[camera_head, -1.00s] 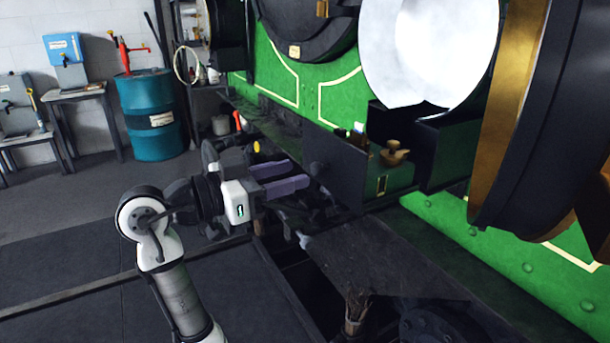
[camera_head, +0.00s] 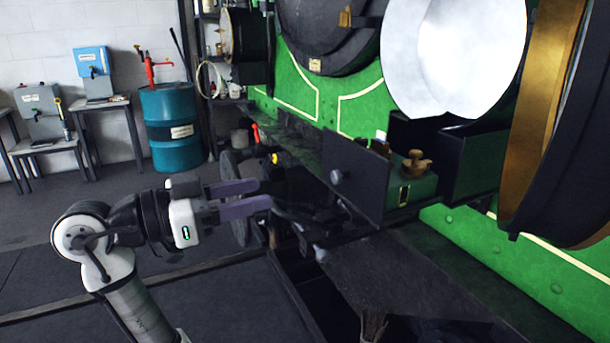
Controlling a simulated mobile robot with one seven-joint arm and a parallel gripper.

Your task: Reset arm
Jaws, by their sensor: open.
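My gripper (camera_head: 262,196) is at the centre left, with its two purple-grey fingers pointing right. The fingers are parted and I see nothing between them. My white and black arm (camera_head: 125,300) rises from the bottom left and bends at the elbow. The gripper is apart from the open dark box door (camera_head: 355,180) of the green tram, which stands to its right. A small brown wooden-looking object (camera_head: 416,164) sits on the green box (camera_head: 420,190) beyond that door.
The green tram side (camera_head: 365,105) with large round black and brass parts fills the right. A dark metal plate (camera_head: 395,285) lies below. A teal drum (camera_head: 171,130) and small tables (camera_head: 105,105) stand at the back left. The floor at left is clear.

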